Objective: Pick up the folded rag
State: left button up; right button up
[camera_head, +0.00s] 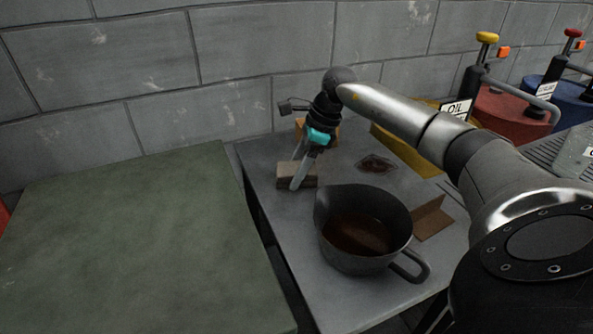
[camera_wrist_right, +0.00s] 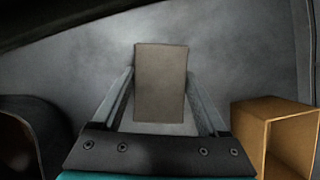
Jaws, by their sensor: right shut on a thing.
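The folded rag (camera_head: 284,174) is a small grey-brown block shape near the left edge of the grey metal table (camera_head: 265,155). My right gripper (camera_head: 298,180) points down at it with its fingers around it. In the right wrist view the rag (camera_wrist_right: 160,80) lies between the two fingers of my right gripper (camera_wrist_right: 162,75), which is shut on it. I cannot tell whether the rag is clear of the tabletop. My left gripper is not in view.
A dark pot of brown liquid (camera_head: 360,235) stands close in front. An open cardboard box (camera_wrist_right: 268,115) is beside the gripper. A yellow tray (camera_head: 405,150), a small dark patch (camera_head: 377,163) and a bent brown piece (camera_head: 432,218) lie rightward. A green surface (camera_head: 140,245) is left.

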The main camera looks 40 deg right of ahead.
jog(key=shift+r, duration=0.5)
notch_tip(320, 180, up, 11)
jog(key=p, duration=0.5)
notch_tip(320, 180, up, 6)
jog(key=p, duration=0.2)
send_over(296, 167)
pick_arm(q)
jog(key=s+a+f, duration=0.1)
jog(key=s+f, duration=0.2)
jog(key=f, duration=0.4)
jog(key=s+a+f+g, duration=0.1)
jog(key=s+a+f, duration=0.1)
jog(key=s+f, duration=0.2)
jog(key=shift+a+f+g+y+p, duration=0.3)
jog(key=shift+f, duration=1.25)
pick_arm(e)
jog(key=shift+r, duration=1.15)
